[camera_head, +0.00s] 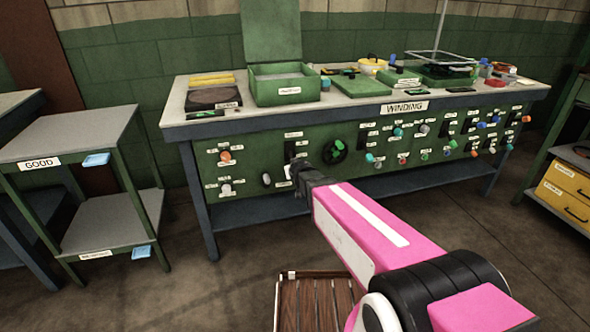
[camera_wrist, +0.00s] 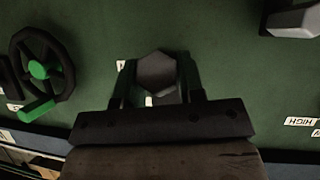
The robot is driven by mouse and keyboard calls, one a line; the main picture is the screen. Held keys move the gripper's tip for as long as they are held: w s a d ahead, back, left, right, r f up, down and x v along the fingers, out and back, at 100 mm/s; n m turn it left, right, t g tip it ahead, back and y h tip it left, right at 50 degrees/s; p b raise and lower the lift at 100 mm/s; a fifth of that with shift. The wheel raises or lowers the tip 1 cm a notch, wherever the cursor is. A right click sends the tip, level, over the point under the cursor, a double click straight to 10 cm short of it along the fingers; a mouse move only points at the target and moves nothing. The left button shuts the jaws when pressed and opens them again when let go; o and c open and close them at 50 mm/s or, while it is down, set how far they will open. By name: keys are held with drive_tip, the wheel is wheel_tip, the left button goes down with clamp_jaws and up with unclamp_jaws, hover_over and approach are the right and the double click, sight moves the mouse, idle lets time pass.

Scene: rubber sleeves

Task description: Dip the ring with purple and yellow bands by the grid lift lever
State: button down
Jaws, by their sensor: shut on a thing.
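My gripper (camera_head: 302,176) is at the green front panel of the winding bench. In the wrist view, my gripper (camera_wrist: 158,78) has its two fingers on either side of a grey hexagonal knob (camera_wrist: 157,72) and is shut on it. Whether this knob is the grid lift lever cannot be read. In the head view the arm hides the knob. A wire grid (camera_head: 440,58) sits over a dark green tray at the back right of the bench top. I cannot pick out the ring with purple and yellow bands.
A black handwheel (camera_head: 334,151) is close beside my gripper; the wrist view shows its green handle (camera_wrist: 37,110). Another grey knob (camera_wrist: 296,20) is at the wrist view's upper right. The panel carries several coloured knobs. An open green box (camera_head: 284,90) stands on the bench (camera_head: 232,121).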

drive_tip(key=shift+f, duration=0.1)
idle(0.6)
drive_tip(key=c, duration=0.7)
unclamp_jaws()
drive_tip(key=shift+c, duration=0.2)
drive_tip(key=v, duration=1)
drive_tip(key=shift+s, duration=0.4)
